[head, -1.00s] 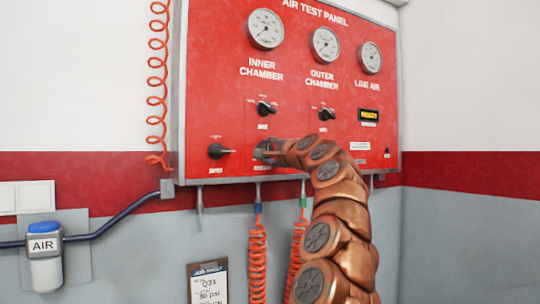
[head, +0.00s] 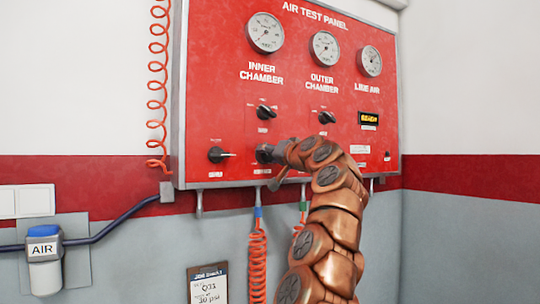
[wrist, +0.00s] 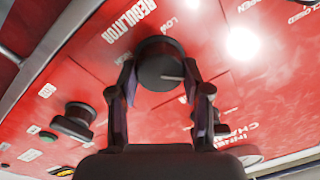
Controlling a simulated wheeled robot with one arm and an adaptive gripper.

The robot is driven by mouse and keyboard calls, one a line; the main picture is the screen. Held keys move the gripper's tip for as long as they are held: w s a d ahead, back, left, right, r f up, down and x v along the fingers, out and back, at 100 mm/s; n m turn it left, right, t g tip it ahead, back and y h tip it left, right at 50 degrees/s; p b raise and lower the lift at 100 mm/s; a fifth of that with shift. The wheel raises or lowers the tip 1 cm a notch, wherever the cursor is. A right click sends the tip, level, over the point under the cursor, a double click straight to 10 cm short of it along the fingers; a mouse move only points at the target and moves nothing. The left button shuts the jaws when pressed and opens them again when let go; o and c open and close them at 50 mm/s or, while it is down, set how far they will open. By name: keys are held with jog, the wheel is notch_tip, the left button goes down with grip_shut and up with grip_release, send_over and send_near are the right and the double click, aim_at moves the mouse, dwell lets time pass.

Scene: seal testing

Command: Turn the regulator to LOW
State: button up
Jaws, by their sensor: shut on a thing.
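The regulator is a round black knob (wrist: 159,64) on the red panel, under the printed word REGULATOR in the wrist view. A small LOW label (wrist: 167,26) is printed above it. A pale pointer mark on the knob's face points to the right in the wrist view. My gripper (wrist: 159,80) is shut on the knob, one finger on each side. In the head view my gripper (head: 275,153) is at the panel's lower edge, and the knob is mostly hidden behind it.
Another black knob (head: 219,155) sits close to the left of my gripper. Two selector knobs, INNER CHAMBER (head: 264,112) and OUTER CHAMBER (head: 327,117), are above. Several gauges line the panel's top. Orange coiled hoses (head: 257,265) hang below the panel.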

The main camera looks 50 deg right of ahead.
jog(key=n, duration=0.4)
jog(key=shift+n, duration=0.4)
jog(key=n, duration=0.4)
jog(key=shift+a+n, duration=0.1)
jog(key=shift+n, duration=0.2)
jog(key=n, duration=0.5)
jog(key=shift+w+a+g, duration=0.1)
jog(key=shift+g, duration=0.2)
jog(key=shift+a+n+p, duration=0.1)
jog(key=shift+n+p, duration=0.25)
jog(key=shift+n, duration=1.35)
jog(key=o, duration=1.2)
jog(key=v, duration=1.2)
